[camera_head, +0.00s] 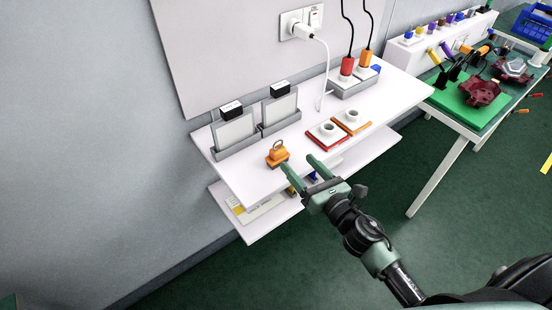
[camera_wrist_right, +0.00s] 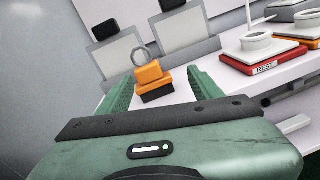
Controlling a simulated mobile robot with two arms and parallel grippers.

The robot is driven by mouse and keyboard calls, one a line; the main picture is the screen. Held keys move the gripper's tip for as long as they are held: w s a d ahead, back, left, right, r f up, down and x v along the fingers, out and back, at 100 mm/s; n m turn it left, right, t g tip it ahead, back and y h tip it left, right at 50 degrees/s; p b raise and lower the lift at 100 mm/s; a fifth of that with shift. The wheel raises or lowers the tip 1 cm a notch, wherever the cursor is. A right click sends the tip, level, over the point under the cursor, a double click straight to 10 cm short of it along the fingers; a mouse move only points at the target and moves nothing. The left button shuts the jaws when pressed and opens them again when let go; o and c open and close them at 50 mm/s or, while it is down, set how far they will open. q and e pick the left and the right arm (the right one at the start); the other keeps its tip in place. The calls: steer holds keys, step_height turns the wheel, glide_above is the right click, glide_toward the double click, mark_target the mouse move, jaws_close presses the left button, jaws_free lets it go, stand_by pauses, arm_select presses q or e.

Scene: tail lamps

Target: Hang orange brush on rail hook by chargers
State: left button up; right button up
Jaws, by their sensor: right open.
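The orange brush (camera_head: 277,155) stands upright on the white shelf near its front edge. It has a grey ring on top, and its dark base shows in the right wrist view (camera_wrist_right: 150,74). My right gripper (camera_head: 299,164) is open and empty at the shelf's front edge, its fingers pointing toward the brush. In the right wrist view the brush appears between the two fingers, beyond their tips; I see no contact. A red and an orange corded device (camera_head: 347,66), perhaps the chargers, stand in a grey holder at the back right. I cannot make out a rail hook. My left gripper is not in view.
Two grey holders with upright panels (camera_head: 233,131) stand behind the brush. Red and orange pads with white cups (camera_head: 328,131) lie to its right. A white cable (camera_head: 325,70) hangs from the wall socket. A lower shelf (camera_head: 258,226) sits below. A green-topped workbench (camera_head: 453,104) stands at right.

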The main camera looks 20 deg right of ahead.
mark_target(281, 156)
steer(key=w+a+n, duration=0.1)
steer(key=w, duration=0.1)
steer(key=w+a+n+y+p, duration=0.1)
steer(key=w, duration=0.1)
steer(key=w+a+n+p, duration=0.1)
steer(key=w+a, duration=0.1)
steer(key=shift+w+f+n+y, duration=0.3)
steer(key=shift+w+f+y, duration=0.1)
steer(key=shift+w+a+f, duration=0.1)
steer(key=shift+w+a, duration=0.05)
steer(key=shift+w, duration=0.05)
steer(key=c, duration=1)
step_height(281, 156, up, 20)
steer(key=p, duration=0.7)
steer(key=shift+p, duration=0.3)
